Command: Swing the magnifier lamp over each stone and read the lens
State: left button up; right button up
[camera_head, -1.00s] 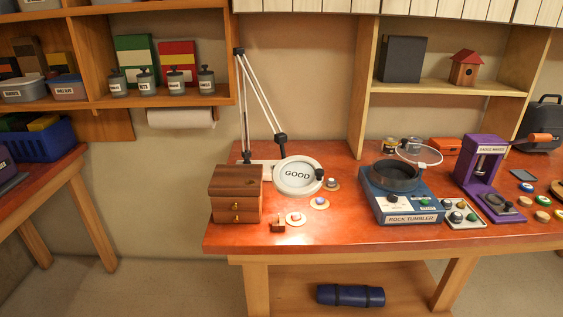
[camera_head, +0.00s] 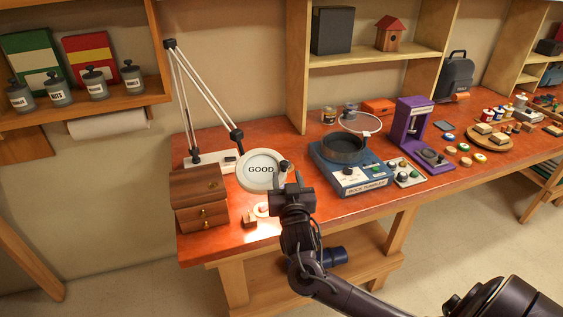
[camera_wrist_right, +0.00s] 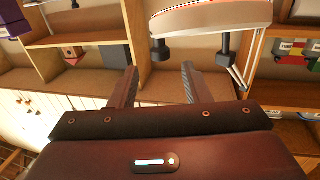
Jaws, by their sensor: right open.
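The magnifier lamp's round white head (camera_head: 262,185) hangs over the bench at the end of its jointed arm (camera_head: 205,95). A stone on a pale round pad (camera_head: 262,210) shows below the head; the other pads are hidden behind my right gripper. My right gripper (camera_head: 288,178) is open and empty, with its fingertips close to the dark knob on the lamp head's right side; I cannot tell if they touch. In the right wrist view the open fingers (camera_wrist_right: 158,76) have the lamp head (camera_wrist_right: 212,17) beyond them. My left gripper is out of view.
A wooden drawer box (camera_head: 200,200) stands left of the lamp head, with a small brown block (camera_head: 249,219) beside it. The blue rock tumbler (camera_head: 360,180) stands close right of my gripper. A purple press (camera_head: 411,125) is farther right. A shelf with jars (camera_head: 95,85) is upper left.

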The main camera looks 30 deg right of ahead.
aim_at(285, 166)
jog(key=p+x, duration=0.1)
jog(key=x, duration=0.4)
jog(key=shift+w+d+r+p, duration=0.1)
jog(key=shift+w+r+p, duration=0.1)
jog(key=shift+p, duration=0.2)
jog(key=shift+w+d+f, duration=0.15)
jog(key=shift+w+d, duration=0.15)
jog(key=shift+w, duration=0.35)
jog(key=shift+c, duration=0.4)
grip_shut()
